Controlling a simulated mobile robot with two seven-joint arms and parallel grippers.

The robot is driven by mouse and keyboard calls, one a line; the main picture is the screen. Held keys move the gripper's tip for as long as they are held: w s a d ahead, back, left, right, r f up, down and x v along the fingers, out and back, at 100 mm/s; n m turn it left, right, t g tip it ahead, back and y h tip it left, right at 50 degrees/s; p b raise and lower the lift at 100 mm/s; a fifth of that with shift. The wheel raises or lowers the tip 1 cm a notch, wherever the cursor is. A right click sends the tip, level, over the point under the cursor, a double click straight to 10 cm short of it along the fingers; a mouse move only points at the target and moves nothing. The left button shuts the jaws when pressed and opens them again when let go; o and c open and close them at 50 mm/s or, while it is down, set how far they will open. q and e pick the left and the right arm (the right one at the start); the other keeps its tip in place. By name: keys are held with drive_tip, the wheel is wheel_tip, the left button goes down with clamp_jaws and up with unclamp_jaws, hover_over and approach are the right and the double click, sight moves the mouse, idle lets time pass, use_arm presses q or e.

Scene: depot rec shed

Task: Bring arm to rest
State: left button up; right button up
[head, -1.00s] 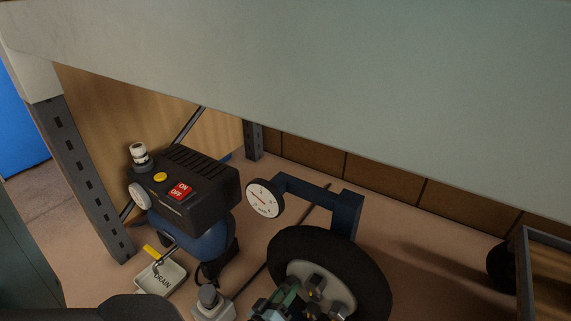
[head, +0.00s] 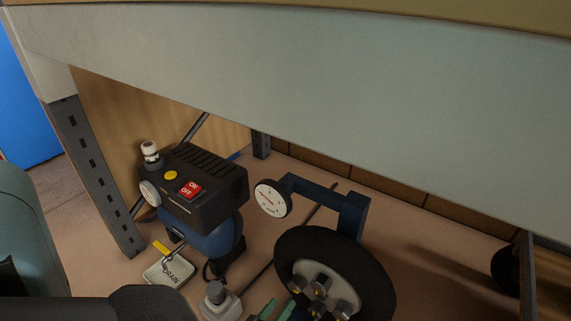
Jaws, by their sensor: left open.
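My left arm comes in along the bottom left, dark and rounded. Its left gripper (head: 275,311) shows only as greenish finger parts at the bottom edge, open, in front of the lower left of a wheel with a black tyre (head: 377,285). The rest of this gripper is cut off by the frame. I see nothing held in the visible part. My right gripper is out of view.
A compressor (head: 195,190) with a red ON/OFF switch stands under a pale bench beam (head: 300,95). A DRAIN tray (head: 158,280), a grey post (head: 100,180) and a dial gauge (head: 271,199) are close by. Floor shows right of the wheel.

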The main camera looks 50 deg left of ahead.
use_arm(q)
drive_tip(key=shift+v, duration=0.8)
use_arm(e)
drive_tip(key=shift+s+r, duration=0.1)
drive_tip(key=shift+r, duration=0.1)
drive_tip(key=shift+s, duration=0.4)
use_arm(q)
drive_tip(key=shift+w+r, duration=0.1)
